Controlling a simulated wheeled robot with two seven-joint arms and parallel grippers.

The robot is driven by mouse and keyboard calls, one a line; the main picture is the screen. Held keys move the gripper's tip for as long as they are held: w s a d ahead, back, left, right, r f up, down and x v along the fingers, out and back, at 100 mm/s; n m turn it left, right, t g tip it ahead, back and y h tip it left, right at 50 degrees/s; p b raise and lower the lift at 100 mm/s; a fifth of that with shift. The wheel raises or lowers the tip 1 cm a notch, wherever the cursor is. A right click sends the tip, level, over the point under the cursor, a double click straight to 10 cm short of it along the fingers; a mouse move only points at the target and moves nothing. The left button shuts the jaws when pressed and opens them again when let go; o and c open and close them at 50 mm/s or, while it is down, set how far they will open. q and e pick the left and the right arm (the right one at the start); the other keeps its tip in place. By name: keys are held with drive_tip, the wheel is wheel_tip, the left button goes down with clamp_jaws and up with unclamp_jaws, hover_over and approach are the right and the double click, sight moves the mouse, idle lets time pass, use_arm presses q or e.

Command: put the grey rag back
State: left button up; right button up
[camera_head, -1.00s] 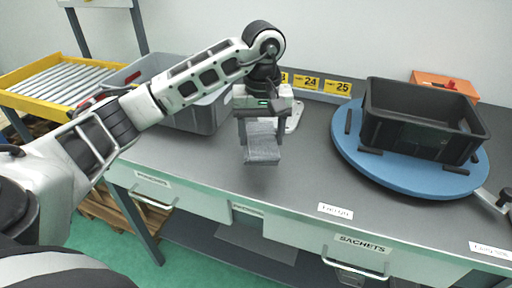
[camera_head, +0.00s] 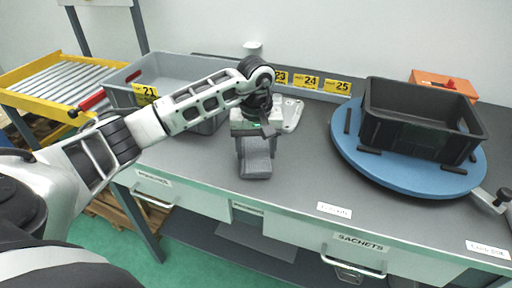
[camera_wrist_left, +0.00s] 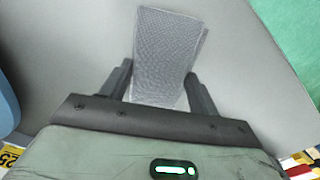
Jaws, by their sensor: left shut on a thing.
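The grey rag (camera_head: 256,166) is a folded grey cloth over the workbench, towards its front edge. In the left wrist view the rag (camera_wrist_left: 168,55) shows a woven texture and stretches out beyond the fingers. My left gripper (camera_head: 256,150) points down and is shut on the rag. In the left wrist view its two fingers (camera_wrist_left: 158,90) stand on either side of the rag. I cannot tell whether the rag's lower end touches the bench. My right gripper is not in view.
A grey crate (camera_head: 210,124) stands behind my left arm. A black bin (camera_head: 420,128) sits on a blue turntable (camera_head: 345,152) at the right. An orange box (camera_head: 445,84) and a white cup (camera_head: 253,48) are at the back. The bench (camera_head: 300,180) is clear between gripper and turntable.

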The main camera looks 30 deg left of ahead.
sight(256, 153)
use_arm(q)
drive_tip(key=o, duration=0.9)
drive_tip(key=shift+r+p, duration=0.15)
drive_tip(key=shift+p, duration=0.15)
drive_tip(key=shift+r, duration=0.3)
wheel_tip(256, 153, up, 11)
drive_tip(key=shift+r+b, duration=0.2)
drive_tip(key=shift+b, duration=0.35)
